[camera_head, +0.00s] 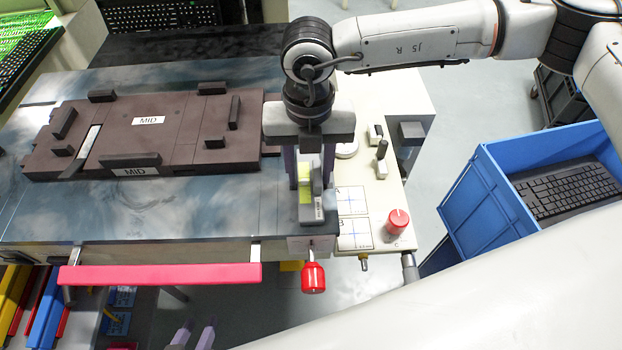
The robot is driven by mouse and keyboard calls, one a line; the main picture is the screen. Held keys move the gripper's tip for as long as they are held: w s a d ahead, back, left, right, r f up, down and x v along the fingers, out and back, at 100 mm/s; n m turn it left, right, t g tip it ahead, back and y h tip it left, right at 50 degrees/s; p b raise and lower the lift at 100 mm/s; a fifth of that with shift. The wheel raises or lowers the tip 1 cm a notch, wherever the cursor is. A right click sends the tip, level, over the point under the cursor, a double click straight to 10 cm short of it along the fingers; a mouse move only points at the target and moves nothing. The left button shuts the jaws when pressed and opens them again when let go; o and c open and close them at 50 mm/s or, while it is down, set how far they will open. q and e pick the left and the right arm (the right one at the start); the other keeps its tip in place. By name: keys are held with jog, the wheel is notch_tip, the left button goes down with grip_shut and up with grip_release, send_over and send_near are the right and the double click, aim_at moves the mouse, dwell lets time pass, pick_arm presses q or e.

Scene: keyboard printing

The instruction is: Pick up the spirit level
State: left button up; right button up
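My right gripper (309,178) comes in from the top right and points down at the table's right edge. Its two purple fingers are spread apart. Below and between them is a small grey block with yellow-green parts (306,197), which looks like the spirit level. It stands beside the printed pads. The fingers partly hide it, and I see no clear grip on it. My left gripper (195,334) shows only as two purple fingertips at the bottom edge, apart and empty, below the table front.
A dark brown fixture plate (185,150) marked MID lies on the table. A red knob (398,221) and a red-capped handle (313,277) are near the front right. A pink bar (160,274) runs along the front. A blue crate (490,215) holding a keyboard (567,190) stands at right.

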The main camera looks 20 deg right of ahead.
grip_shut()
